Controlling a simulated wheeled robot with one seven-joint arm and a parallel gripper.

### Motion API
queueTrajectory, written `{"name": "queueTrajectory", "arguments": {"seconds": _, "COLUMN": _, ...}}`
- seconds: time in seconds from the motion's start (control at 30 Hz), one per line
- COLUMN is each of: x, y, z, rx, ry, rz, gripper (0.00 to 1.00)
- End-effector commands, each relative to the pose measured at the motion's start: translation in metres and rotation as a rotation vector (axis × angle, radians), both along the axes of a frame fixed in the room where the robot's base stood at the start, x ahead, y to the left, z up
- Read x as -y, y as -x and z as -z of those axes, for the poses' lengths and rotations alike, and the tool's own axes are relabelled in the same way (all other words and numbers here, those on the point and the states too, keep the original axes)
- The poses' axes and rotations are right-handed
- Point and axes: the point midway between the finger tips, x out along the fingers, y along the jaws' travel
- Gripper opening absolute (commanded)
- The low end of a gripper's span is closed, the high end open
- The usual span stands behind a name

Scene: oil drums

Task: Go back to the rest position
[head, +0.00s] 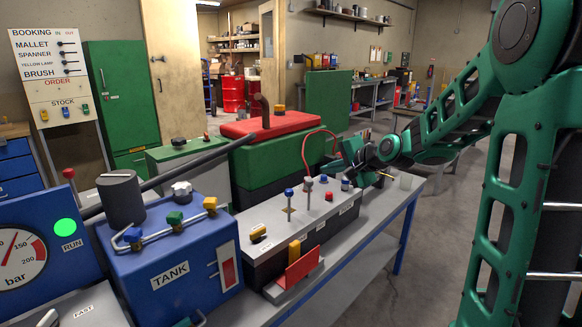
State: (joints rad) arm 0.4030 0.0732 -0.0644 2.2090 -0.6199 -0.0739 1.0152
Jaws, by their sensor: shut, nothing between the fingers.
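My green arm comes in from the right and reaches over the far end of the grey workbench (345,243). My gripper (352,172) is at its end, just beyond the grey control box (300,225) with its several knobs. It is small in the picture and seen from the side; it is shut, with nothing seen between its fingers. A thin red cable (306,142) loops close to it. Whether the gripper touches the box or the bench cannot be told.
A blue tank (170,275) with valves and a blue pressure gauge panel (40,250) with a green light stand at the left. A green and red machine (270,150) stands behind the control box. Floor right of the bench is clear.

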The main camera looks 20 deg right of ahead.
Motion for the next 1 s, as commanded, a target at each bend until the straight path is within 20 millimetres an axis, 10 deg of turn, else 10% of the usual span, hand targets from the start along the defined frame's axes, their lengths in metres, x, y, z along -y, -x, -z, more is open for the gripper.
{"name": "queueTrajectory", "arguments": {"seconds": 0.27, "x": 0.006, "y": 0.032, "z": 0.013, "rx": -0.079, "ry": 0.127, "rz": -0.035, "gripper": 0.00}}
{"name": "queueTrajectory", "arguments": {"seconds": 0.8, "x": 0.044, "y": 0.348, "z": 0.086, "rx": -0.764, "ry": 0.610, "rz": -0.447, "gripper": 0.00}}
{"name": "queueTrajectory", "arguments": {"seconds": 1.0, "x": 0.037, "y": 0.418, "z": 0.093, "rx": -0.881, "ry": 0.588, "rz": -0.569, "gripper": 0.00}}
